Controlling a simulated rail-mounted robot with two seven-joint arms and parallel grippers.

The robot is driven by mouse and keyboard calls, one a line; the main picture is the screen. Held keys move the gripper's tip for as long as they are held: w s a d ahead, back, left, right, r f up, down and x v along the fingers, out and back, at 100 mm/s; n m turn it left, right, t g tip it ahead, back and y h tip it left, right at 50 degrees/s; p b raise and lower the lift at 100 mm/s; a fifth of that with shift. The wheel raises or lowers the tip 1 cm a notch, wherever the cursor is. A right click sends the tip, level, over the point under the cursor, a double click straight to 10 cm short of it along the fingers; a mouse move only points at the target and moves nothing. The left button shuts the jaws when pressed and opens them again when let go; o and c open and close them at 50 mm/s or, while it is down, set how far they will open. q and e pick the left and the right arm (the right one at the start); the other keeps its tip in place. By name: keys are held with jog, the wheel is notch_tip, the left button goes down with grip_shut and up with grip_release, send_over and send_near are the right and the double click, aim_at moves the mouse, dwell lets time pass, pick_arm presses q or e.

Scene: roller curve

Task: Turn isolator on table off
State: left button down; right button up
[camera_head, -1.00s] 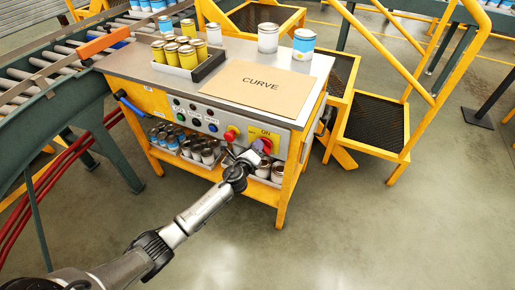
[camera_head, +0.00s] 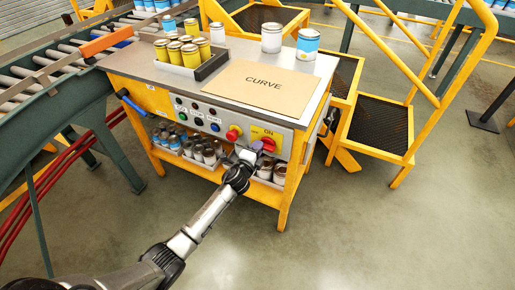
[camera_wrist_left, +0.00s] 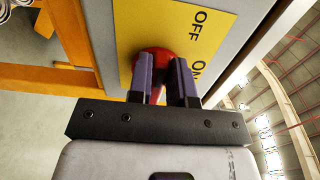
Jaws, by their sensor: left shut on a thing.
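The isolator is a red rotary handle (camera_wrist_left: 152,56) on a yellow plate (camera_head: 258,132) marked ON and OFF, at the right end of the table's front panel. My left gripper (camera_head: 262,149) reaches it from the front. In the left wrist view its dark purple-grey fingers (camera_wrist_left: 162,84) stand on either side of the red handle, shut on it. The fingers hide part of the handle, so its exact angle is hard to tell. The table (camera_head: 232,87) has a metal top and yellow frame. My right gripper is not in view.
A red button (camera_head: 234,132) sits just left of the isolator, with several small buttons further left. Cans stand on the lower shelf and on the top. A CURVE board (camera_head: 262,88) lies on top. A roller conveyor (camera_head: 45,80) is at left, yellow steps (camera_head: 380,125) at right.

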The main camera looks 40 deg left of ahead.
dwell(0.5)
pick_arm(q)
jog(key=c, duration=1)
grip_release()
jog(key=shift+c, duration=0.2)
jog(key=p+v, duration=0.3)
jog(key=v, duration=1)
jog(key=shift+s, duration=0.4)
jog(key=shift+n, duration=0.3)
